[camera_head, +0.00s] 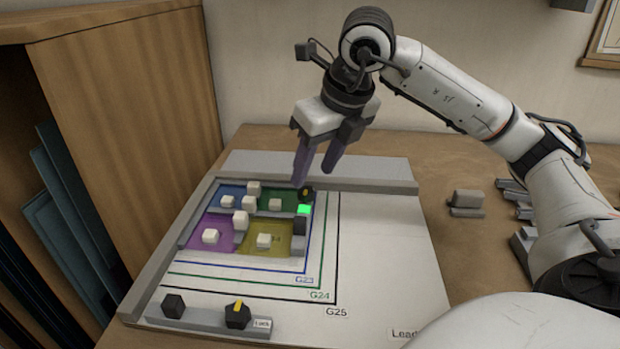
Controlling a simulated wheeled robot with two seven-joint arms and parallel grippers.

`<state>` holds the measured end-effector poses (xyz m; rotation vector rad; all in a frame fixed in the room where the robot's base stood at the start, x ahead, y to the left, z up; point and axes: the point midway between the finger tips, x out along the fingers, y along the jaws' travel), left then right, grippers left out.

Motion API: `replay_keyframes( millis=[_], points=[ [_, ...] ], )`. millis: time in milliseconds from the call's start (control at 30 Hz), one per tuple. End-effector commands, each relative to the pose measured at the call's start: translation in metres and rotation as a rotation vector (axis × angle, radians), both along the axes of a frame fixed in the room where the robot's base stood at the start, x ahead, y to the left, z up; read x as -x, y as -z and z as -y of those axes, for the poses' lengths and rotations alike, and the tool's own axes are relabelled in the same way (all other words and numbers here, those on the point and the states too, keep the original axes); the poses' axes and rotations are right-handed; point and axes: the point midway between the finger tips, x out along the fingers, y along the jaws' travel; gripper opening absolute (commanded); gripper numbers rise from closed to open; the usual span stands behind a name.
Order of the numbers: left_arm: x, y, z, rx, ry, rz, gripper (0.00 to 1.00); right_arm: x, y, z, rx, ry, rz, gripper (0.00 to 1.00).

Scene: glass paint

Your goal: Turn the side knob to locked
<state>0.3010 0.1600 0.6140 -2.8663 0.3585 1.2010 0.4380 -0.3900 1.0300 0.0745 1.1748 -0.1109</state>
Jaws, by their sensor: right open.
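A small dark knob (306,192) with a yellow mark stands at the far right corner of the frame around the coloured glass panel (207,236). My right gripper (315,178) is open, with its purple fingers pointing down just above and beside this knob. I cannot tell whether a finger touches it. A second black knob (238,314) with a yellow pointer sits on the front rail beside a label (262,323) that seems to read "Lock". A bright green patch (304,210) shows just in front of the far knob. My left gripper is not in view.
Several white blocks (210,236) sit on the panel. A plain black knob (173,305) stands at the left of the front rail (205,321). A grey block (467,200) lies on the table to the right. A wooden cabinet (125,110) stands at left. The board's right part is clear.

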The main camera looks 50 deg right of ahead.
Motion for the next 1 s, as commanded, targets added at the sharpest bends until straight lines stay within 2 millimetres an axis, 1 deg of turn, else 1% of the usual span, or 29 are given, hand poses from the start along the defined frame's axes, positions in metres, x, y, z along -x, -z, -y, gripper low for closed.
replay_keyframes(
  millis=[33, 100, 200, 300, 433, 1000],
  points=[
    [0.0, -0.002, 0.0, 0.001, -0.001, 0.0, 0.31, 0.003, -0.012, -0.001, 0.0, 0.0, 0.005, 0.44],
    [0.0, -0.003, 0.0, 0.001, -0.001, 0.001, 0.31, 0.008, -0.023, -0.001, 0.0, 0.0, 0.004, 0.44],
    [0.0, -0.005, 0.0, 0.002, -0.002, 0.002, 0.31, 0.014, -0.036, -0.002, -0.001, 0.001, 0.002, 0.44],
    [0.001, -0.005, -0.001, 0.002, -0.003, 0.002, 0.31, 0.017, -0.044, -0.002, 0.0, 0.001, 0.002, 0.44],
    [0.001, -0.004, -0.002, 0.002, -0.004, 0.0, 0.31, 0.019, -0.047, -0.003, 0.0, 0.001, 0.0, 0.44],
    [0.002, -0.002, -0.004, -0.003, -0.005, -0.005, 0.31, 0.019, -0.047, -0.003, -0.001, 0.001, -0.001, 0.44]
  ],
)
